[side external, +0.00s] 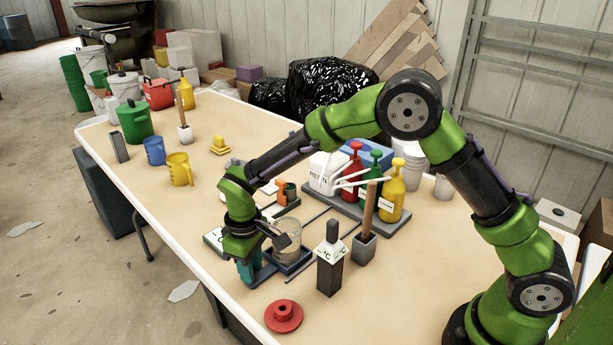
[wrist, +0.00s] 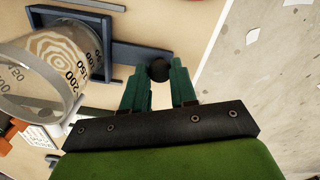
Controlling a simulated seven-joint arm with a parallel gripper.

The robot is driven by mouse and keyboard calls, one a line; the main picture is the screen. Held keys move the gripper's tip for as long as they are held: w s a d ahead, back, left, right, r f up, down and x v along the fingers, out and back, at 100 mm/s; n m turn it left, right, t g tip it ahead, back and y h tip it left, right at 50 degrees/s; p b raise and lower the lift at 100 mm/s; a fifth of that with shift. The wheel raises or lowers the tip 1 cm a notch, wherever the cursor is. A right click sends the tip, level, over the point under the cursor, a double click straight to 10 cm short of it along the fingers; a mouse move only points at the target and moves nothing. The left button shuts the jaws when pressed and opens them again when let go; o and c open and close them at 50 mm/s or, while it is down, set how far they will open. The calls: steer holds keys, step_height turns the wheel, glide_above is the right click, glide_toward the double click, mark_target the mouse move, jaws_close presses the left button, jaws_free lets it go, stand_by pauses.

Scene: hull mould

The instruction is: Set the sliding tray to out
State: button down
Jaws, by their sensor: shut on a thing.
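The sliding tray is a dark blue tray (side external: 291,266) near the table's front edge, in the middle of the side view. It also shows in the wrist view (wrist: 128,56). A clear measuring beaker (side external: 287,243) stands on it, and its printed numbers show in the wrist view (wrist: 72,70). A round black knob (wrist: 158,70) sits at the tray's end. My gripper (side external: 247,271), with green-teal fingers, is down at that end of the tray. In the wrist view its fingers (wrist: 158,84) are on both sides of the knob, shut on it. The contact is hidden in the side view.
Pump bottles (side external: 392,200) stand on a grey base behind. A yellow jug (side external: 180,169) is at left.

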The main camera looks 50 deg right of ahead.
steer(key=shift+a+r, duration=0.1)
steer(key=shift+a, duration=0.3)
steer(key=c, duration=0.9)
jaws_free()
steer(key=shift+d, duration=0.1)
step_height(320, 180, up, 17)
steer(key=shift+f, duration=0.1)
